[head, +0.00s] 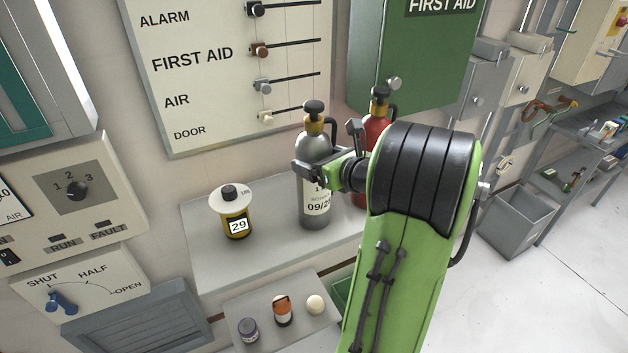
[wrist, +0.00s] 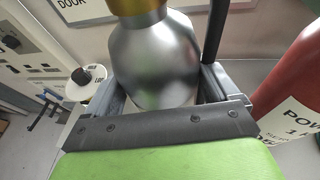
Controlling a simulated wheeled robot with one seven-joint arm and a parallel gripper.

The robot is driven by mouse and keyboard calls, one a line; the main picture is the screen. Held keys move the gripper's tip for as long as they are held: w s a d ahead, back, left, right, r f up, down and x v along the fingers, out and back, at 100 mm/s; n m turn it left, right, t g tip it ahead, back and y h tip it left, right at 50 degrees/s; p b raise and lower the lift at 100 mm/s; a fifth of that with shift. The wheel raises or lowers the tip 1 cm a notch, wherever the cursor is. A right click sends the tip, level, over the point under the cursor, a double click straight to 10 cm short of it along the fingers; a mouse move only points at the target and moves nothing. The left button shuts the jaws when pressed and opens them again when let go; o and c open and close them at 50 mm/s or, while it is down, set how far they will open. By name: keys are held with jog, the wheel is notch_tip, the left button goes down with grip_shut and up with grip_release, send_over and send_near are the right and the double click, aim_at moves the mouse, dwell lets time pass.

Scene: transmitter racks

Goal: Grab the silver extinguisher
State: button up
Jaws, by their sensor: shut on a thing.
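The silver extinguisher (head: 315,180) stands upright on the grey shelf, with a black top, a brass collar and a white label. My gripper (head: 322,170) is shut on its body from the right side in the head view. In the wrist view the silver body (wrist: 155,62) sits between the two dark fingers (wrist: 160,95). Its lower part is hidden there by my gripper. The head view shows its base at the shelf surface.
A red extinguisher (head: 376,134) stands close to the right, partly hidden by my arm. A yellow container labelled 29 (head: 237,222) stands left on the shelf (head: 265,253). A green first aid cabinet (head: 420,60) hangs behind.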

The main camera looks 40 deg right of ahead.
jog(key=c, duration=0.5)
jog(key=shift+r, duration=0.2)
jog(key=shift+c, duration=0.8)
jog(key=shift+w, duration=0.15)
